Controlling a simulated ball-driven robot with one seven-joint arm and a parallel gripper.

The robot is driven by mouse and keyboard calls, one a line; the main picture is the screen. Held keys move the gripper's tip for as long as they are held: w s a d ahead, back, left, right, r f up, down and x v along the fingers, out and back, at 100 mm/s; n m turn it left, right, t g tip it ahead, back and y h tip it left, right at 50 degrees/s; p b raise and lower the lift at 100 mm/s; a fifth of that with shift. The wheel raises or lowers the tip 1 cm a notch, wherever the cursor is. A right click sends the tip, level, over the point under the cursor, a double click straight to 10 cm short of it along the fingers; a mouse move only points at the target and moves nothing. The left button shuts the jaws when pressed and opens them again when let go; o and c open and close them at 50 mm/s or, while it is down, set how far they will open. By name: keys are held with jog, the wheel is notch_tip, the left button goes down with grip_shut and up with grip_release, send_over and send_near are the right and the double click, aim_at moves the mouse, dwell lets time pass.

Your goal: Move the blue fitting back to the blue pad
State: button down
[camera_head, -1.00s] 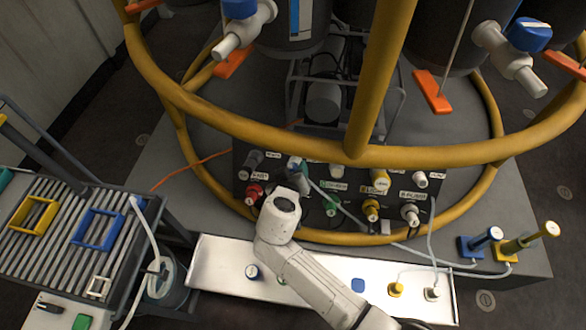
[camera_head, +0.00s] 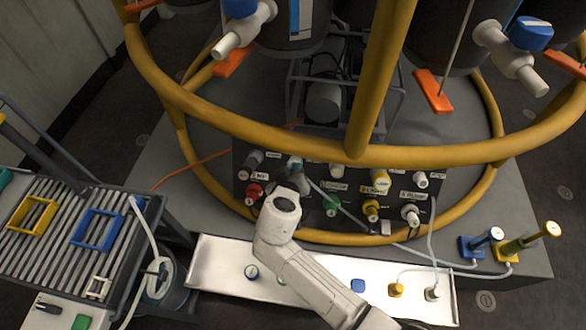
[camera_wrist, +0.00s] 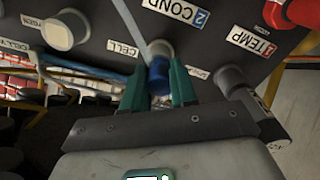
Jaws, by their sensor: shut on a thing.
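In the wrist view, the blue fitting (camera_wrist: 158,74) sits between the green fingers of my gripper (camera_wrist: 160,88), which is shut on it. Its far end meets a pale grey port piece on the dark panel, near the "2 COND" and "CELL" labels; I cannot tell whether it is still seated. A pale hose runs up beside it. In the head view, my gripper (camera_head: 290,177) is at the panel's left half, mostly hidden by my wrist.
The dark panel (camera_head: 350,205) carries red, green, yellow and white fittings close by. A yellow ring rail (camera_head: 300,146) passes above it. On the white tray (camera_head: 215,265) stand a blue-and-white round piece, a yellow fitting (camera_head: 396,290) and a white one. A slatted rack is at left.

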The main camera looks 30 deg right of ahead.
jog(key=shift+r, duration=0.1)
dwell(0.3)
jog(key=shift+p+v, duration=1.45)
jog(key=shift+v, duration=1.5)
jog(key=s+d+f+m+g+y, duration=0.4)
jog(key=s+f, duration=0.4)
jog(key=s, duration=0.5)
jog(key=s+d+f+m+g+y, duration=0.3)
jog(key=s+d+f+m+g, duration=0.35)
jog(key=s, duration=0.65)
jog(key=shift+n+t, duration=0.55)
jog(key=shift+n, duration=0.4)
jog(key=shift+s+a+f, duration=0.1)
jog(key=shift+a+f, duration=0.15)
jog(key=shift+f, duration=0.95)
jog(key=shift+s+a+f, duration=0.1)
jog(key=shift+a+f, duration=0.15)
jog(key=shift+f, duration=1)
jog(key=shift+s+a+f, duration=0.1)
jog(key=shift+a+f, duration=0.2)
jog(key=shift+f, duration=0.9)
jog(key=shift+p, duration=0.85)
